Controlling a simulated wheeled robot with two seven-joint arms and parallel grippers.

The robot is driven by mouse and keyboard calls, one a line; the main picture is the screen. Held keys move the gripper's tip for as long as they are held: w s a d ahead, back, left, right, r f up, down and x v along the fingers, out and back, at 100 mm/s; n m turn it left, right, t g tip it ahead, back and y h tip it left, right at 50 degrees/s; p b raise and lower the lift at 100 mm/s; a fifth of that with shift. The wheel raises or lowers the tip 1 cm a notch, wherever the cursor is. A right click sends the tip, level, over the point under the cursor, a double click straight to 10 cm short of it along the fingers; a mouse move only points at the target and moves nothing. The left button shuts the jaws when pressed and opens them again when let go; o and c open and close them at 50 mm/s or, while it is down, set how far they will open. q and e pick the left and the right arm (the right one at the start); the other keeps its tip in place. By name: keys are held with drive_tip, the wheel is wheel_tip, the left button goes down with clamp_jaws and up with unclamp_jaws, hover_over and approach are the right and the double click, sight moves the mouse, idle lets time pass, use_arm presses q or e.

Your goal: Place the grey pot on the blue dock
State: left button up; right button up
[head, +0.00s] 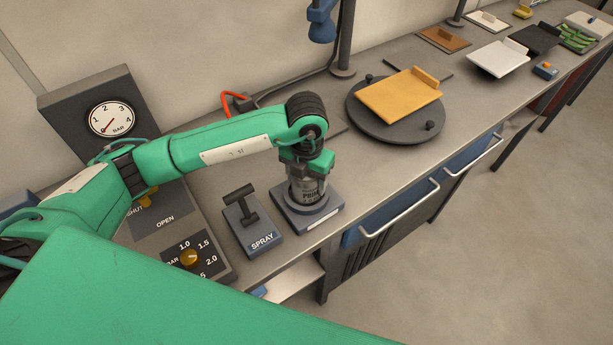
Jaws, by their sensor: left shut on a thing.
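The grey pot (306,192), a small can with a dark label reading "PRIM", is upright at the bench's front edge. My left gripper (308,168) comes down from above and is shut on its top, hiding the upper part. The pot's lower end is at the middle of a square blue-grey dock (325,219) with a light strip along its front. The pot appears to stand on the dock, but I cannot tell whether it bears fully on it. My right gripper is not in view.
A "SPRAY" lever plate (260,240) is just left of the dock. A panel with a pressure gauge (111,119) and knob (188,258) is farther left. A round turntable (385,128) bears an orange panel (402,96) at the right. Several plates lie farther along the bench.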

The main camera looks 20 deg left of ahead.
use_arm(q)
drive_tip(key=shift+f, duration=0.15)
drive_tip(key=o, duration=1.2)
drive_tip(key=shift+r, duration=0.2)
wheel_tip(320, 180, up, 11)
drive_tip(key=b, duration=0.3)
drive_tip(key=shift+r, duration=0.5)
